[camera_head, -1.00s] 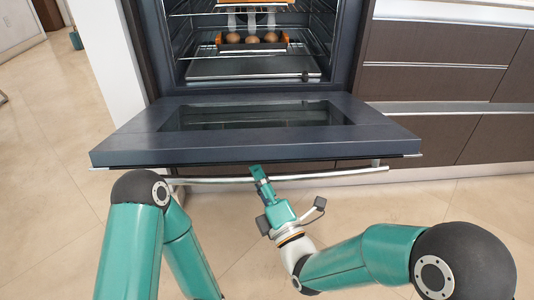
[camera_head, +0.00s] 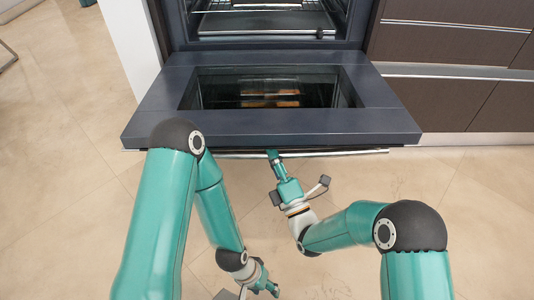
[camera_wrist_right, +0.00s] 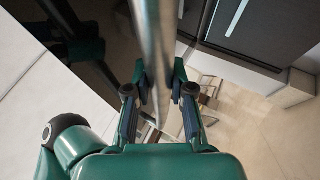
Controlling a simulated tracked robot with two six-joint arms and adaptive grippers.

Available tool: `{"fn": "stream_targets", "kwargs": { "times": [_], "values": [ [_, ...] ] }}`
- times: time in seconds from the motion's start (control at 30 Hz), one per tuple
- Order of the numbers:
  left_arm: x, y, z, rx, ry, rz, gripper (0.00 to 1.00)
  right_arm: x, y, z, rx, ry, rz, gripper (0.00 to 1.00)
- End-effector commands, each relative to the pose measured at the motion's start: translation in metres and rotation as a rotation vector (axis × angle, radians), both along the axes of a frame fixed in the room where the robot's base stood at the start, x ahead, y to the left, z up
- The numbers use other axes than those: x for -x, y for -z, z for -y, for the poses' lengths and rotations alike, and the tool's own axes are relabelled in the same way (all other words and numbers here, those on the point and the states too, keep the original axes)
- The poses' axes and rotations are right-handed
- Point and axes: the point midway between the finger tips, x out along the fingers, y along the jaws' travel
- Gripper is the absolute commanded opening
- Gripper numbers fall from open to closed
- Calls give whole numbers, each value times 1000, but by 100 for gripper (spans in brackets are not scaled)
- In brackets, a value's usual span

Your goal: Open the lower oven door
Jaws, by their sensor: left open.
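The dark oven door (camera_head: 300,124) is swung down and open, nearly level, with its glass window facing up. Its metal handle bar (camera_head: 340,153) runs along the front edge. My right gripper (camera_head: 272,155) is at the middle of this bar. In the right wrist view the bar (camera_wrist_right: 156,40) passes between the two fingers of the right gripper (camera_wrist_right: 160,75), which close in on it from both sides. My left gripper (camera_head: 264,284) is open and empty, low at the bottom of the picture, well away from the door and partly cut off.
The oven cavity (camera_head: 262,24) stands open behind the door, with racks and a tray inside. Dark drawers (camera_head: 455,50) with metal strips stand to the right. A white wall end (camera_head: 128,40) is at the left. Bare tiled floor (camera_head: 70,150) lies left and in front.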

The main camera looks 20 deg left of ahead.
Motion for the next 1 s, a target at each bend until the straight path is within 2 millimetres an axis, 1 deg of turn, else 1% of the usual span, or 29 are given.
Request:
{"fn": "stream_targets", "kwargs": {
  "times": [0.03,0.13,0.17,0.53,0.67,0.77,0.87,1.0],
  "values": [
    [0,0,0,0,0,0,52,-4,-3,5,-9,15,2,29],
    [0,0,0,0,0,0,52,-3,-2,2,-7,10,3,46],
    [0,0,0,0,0,0,52,-2,-2,2,-7,8,2,49],
    [0,0,0,0,0,0,52,0,-2,-3,-5,-3,3,49],
    [0,-1,0,0,0,0,52,2,-1,-1,-4,-4,2,49],
    [0,-1,0,0,0,0,52,6,3,4,-2,-4,1,49],
    [0,-1,0,0,0,0,52,14,9,13,-2,-5,-2,49],
    [0,-1,0,0,0,0,52,29,21,32,-2,-3,-5,49]
  ]
}}
